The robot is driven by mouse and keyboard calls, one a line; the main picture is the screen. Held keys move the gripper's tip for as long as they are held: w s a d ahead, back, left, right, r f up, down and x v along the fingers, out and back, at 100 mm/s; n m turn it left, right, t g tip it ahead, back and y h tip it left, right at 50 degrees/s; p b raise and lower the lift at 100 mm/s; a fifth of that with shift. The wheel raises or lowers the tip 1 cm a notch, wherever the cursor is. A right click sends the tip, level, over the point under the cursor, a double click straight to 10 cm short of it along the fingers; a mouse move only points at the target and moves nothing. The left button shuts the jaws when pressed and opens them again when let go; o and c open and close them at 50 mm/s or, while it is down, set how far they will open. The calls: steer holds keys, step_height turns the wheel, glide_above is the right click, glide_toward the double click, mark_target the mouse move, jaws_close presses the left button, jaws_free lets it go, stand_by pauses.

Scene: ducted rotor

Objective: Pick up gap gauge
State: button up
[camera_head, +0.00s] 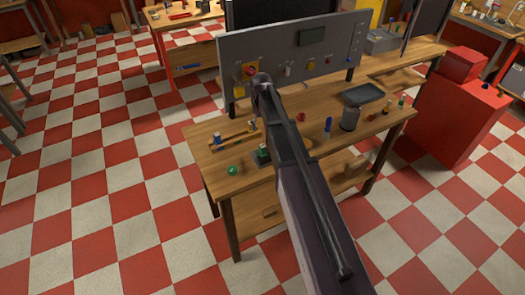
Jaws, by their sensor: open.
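I cannot pick out the gap gauge with certainty among the small items on the wooden workbench (215,178). The bench carries a green ball (232,170) at its front left corner, a small red item (301,117) and a blue upright item (328,125) near the middle. A dark green block (263,155) stands just left of my arm. My dark arm reaches up from the bottom across the bench towards the grey panel. My gripper cannot be made out, and part of the bench top is hidden behind the arm.
A grey control panel (312,40) stands along the bench's back edge. A wooden rack (234,142) lies at left; a grey cup (350,119), dark tray (363,94) and several small coloured items are at right. A red cabinet (455,110) stands right. The checkered floor at left is clear.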

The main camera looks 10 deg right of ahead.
mark_target(263, 146)
steer(key=shift+f, duration=0.1)
step_height(263, 146, down, 8)
steer(key=b, duration=0.8)
steer(key=shift+f, duration=0.2)
steer(key=shift+b, duration=0.3)
steer(key=shift+f, duration=0.15)
steer(key=f+b, duration=0.5)
steer(key=shift+s+d, duration=0.15)
steer(key=shift+d, duration=0.05)
stand_by(0.7)
jaws_close()
